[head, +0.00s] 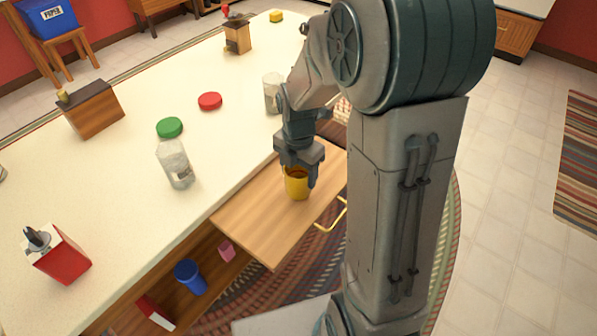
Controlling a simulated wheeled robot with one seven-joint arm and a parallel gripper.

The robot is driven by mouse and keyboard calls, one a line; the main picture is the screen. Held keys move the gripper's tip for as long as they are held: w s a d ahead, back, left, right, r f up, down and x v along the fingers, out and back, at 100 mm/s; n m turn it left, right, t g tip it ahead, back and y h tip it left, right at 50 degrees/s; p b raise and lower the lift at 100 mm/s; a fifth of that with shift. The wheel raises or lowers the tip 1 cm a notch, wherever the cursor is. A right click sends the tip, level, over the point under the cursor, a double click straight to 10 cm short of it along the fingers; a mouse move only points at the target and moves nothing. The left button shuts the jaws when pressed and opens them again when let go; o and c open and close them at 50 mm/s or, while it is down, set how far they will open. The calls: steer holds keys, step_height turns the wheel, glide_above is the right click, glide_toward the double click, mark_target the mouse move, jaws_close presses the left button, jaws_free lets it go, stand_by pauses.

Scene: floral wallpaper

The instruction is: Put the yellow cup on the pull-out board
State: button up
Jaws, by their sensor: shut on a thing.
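The yellow cup (297,187) is upright at the right part of the wooden pull-out board (252,222), which sticks out from under the white tabletop. My gripper (299,174) points down over the cup with its fingers at the cup's upper part, shut on it. The cup appears at the board's surface, but I cannot tell whether its base touches. The fingers and palm hide part of the cup's rim.
On the white tabletop (125,218) stand a clear jar (175,166), another jar (272,95), a green lid (170,127), a red lid (210,101) and wooden boxes. A blue cup (190,277) sits on the lower shelf. The board's left part is clear.

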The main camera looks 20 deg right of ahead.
steer(key=shift+f, duration=0.2)
steer(key=o, duration=1.1)
steer(key=shift+c, duration=0.2)
step_height(320, 180, up, 12)
steer(key=p, duration=0.2)
steer(key=s+m+t, duration=0.1)
steer(key=s+m, duration=0.6)
steer(key=m, duration=0.5)
steer(key=s+r+m+t, duration=0.1)
steer(key=s+m, duration=0.6)
steer(key=m, duration=0.6)
steer(key=shift+a, duration=0.25)
